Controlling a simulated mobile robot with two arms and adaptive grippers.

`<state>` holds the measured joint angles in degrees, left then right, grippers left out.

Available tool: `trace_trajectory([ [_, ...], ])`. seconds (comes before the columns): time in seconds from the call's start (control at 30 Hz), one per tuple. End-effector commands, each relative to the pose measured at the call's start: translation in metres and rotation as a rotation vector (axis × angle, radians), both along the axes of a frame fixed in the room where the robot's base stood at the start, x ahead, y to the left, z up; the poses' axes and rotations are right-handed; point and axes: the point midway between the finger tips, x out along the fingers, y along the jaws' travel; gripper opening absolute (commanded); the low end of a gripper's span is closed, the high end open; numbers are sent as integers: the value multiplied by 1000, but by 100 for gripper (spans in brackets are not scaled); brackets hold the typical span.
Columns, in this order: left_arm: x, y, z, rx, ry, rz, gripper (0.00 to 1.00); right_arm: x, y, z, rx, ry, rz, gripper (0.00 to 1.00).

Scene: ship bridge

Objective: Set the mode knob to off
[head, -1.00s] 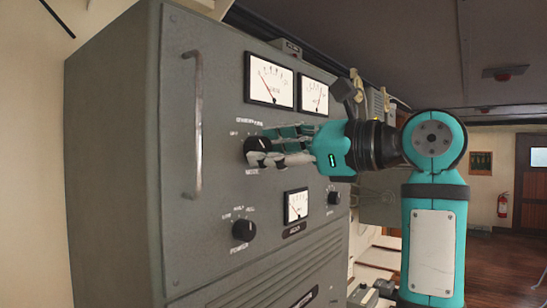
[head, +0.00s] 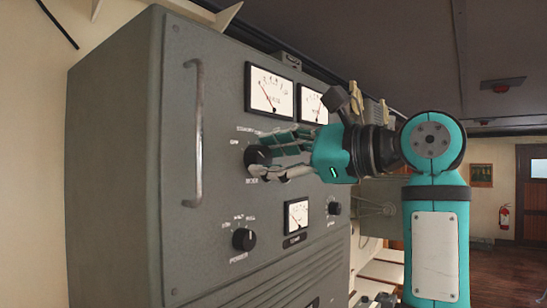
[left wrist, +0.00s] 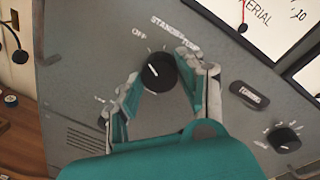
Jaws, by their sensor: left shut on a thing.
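The mode knob (head: 255,156) is a round black knob on the grey cabinet front, with OFF and STANDBY marked around it and MODE below. My left gripper (head: 266,155) reaches it from the right and is shut on the knob. In the left wrist view the knob (left wrist: 158,72) sits between the two fingertips (left wrist: 157,72). Its white pointer line slants up and left, roughly toward the OFF label (left wrist: 139,33). The fingers partly cover the markings around it. My right gripper is not in view.
The grey cabinet (head: 120,170) carries a vertical handle (head: 197,135) left of the knob and two large meters above it. The power knob (head: 243,239), a small meter (head: 296,214) and another knob (head: 334,208) lie below. A fire extinguisher (head: 504,216) stands far right.

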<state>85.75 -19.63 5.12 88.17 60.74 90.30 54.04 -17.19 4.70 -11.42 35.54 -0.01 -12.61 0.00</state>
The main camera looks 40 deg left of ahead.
Motion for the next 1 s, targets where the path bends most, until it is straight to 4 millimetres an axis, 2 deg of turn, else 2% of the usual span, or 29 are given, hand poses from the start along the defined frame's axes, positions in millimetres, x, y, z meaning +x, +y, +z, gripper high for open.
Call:
trace_trajectory([
  [0.03,0,0,2,5,-2,-2,7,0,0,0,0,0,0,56],
  [0.07,0,0,2,5,-2,-2,42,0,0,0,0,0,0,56],
  [0.23,0,0,1,3,-1,-1,63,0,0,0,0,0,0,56],
  [0.5,0,-1,1,2,0,-1,63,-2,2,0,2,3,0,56],
  [0.63,3,-11,1,2,1,-4,63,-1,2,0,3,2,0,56],
  [1.0,15,-83,6,6,1,-1,63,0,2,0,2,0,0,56],
])
